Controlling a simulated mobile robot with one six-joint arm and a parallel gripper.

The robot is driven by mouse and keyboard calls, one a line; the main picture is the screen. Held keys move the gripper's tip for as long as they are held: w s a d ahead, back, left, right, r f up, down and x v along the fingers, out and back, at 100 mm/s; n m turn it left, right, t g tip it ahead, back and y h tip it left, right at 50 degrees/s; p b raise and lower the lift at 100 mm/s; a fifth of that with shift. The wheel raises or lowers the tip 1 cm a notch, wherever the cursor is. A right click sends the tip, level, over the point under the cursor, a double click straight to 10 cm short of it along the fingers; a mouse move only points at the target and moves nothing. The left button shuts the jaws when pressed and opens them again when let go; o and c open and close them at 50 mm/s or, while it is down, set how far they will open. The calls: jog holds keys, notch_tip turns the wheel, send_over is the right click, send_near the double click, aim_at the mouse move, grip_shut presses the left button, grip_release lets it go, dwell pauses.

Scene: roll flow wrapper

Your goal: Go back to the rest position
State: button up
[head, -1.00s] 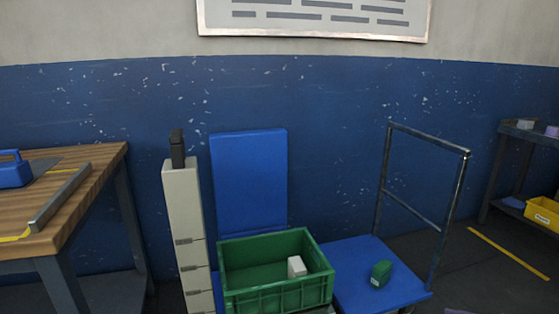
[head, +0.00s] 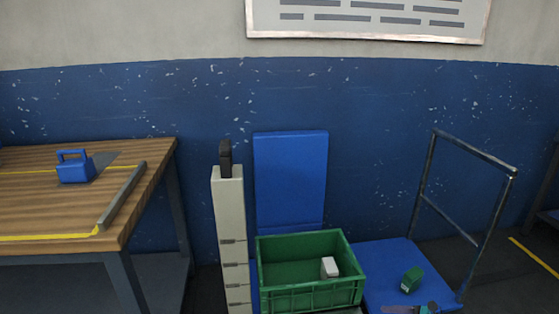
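A small dark and purple piece (head: 418,308) shows at the bottom edge in the head view, in front of the blue platform of a trolley. It looks like the end of my arm, but most of it is cut off by the frame. I cannot make out its fingers or whether it holds anything. A green crate (head: 310,296) stands left of it with a small white box (head: 329,267) inside. A small green block (head: 412,279) sits on the trolley platform (head: 385,262), just above that piece in the picture.
A wooden table (head: 60,217) at left carries a blue handled box (head: 75,170) and a metal bar (head: 122,196). A pale post (head: 229,215) with a dark top and an upright blue panel (head: 290,180) stand behind the crate. The trolley's metal handle (head: 475,153) rises at right.

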jog(key=s+a+n+g+h+p, duration=0.1)
jog(key=s+a+n+g+p, duration=0.45)
jog(key=a, duration=0.85)
jog(key=s+a+n+g+h+p, duration=0.1)
jog(key=s+a+n+g+p, duration=0.25)
jog(key=s+a+p, duration=0.8)
jog(key=s+a+r+n+g+h, duration=0.1)
jog(key=s+a+n+g+h, duration=0.35)
jog(key=s, duration=0.75)
jog(key=s+d+n+t+h, duration=0.1)
jog(key=s+d+n+h, duration=0.2)
jog(key=n, duration=0.9)
jog(key=shift+s+d+h, duration=0.35)
jog(key=shift+d+h, duration=0.5)
jog(key=shift+d, duration=0.4)
jog(key=shift+r+n+t, duration=0.1)
jog(key=shift+n+t, duration=0.15)
